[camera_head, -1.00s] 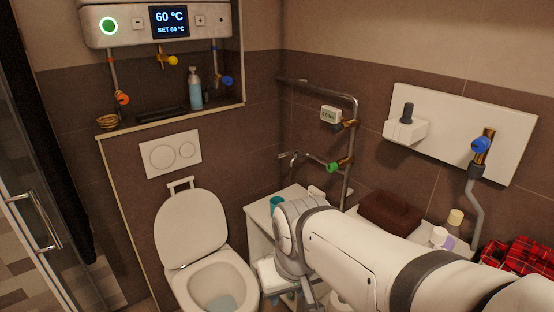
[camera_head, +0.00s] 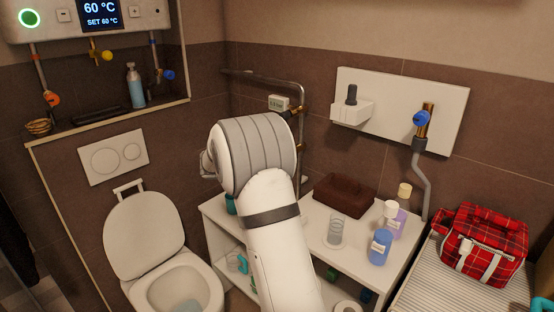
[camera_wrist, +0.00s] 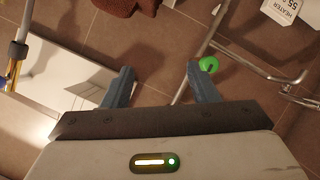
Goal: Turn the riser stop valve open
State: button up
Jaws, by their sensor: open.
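The riser pipe (camera_head: 303,135) climbs the tiled back wall in the head view, with brass fittings on it; my arm hides its green-handled valve there. In the wrist view the green handle (camera_wrist: 208,64) shows on the pipe (camera_wrist: 217,28), just beyond the tip of the right finger. My gripper (camera_wrist: 160,78) is open and empty, its two blue-grey fingers wide apart. The handle lies to the right of the gap between the fingers, not between them. I cannot tell whether the right finger touches it. In the head view the gripper is hidden by my arm.
A white wall panel (camera_head: 447,100) carries a blue-handled valve (camera_head: 422,118). A white shelf (camera_head: 312,226) holds a brown towel (camera_head: 345,195) and bottles (camera_head: 380,245). The toilet (camera_head: 150,240) stands left.

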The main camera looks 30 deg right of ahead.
jog(key=w+d+f+m+t+h, duration=0.1)
jog(key=w+d+f+t+h, duration=0.15)
jog(key=w, duration=0.35)
jog(key=w+d+f+m+t+h, duration=0.1)
jog(key=w+d+f, duration=0.1)
jog(key=w+f, duration=0.3)
jog(key=x, duration=0.2)
jog(key=r+x, duration=0.1)
jog(key=x, duration=0.2)
jog(key=w+p+x, duration=0.1)
jog(key=x, duration=0.2)
jog(key=shift+s+a+r, duration=0.1)
jog(key=shift+a+r, duration=0.05)
jog(key=shift+r, duration=0.1)
jog(key=shift+c, duration=0.2)
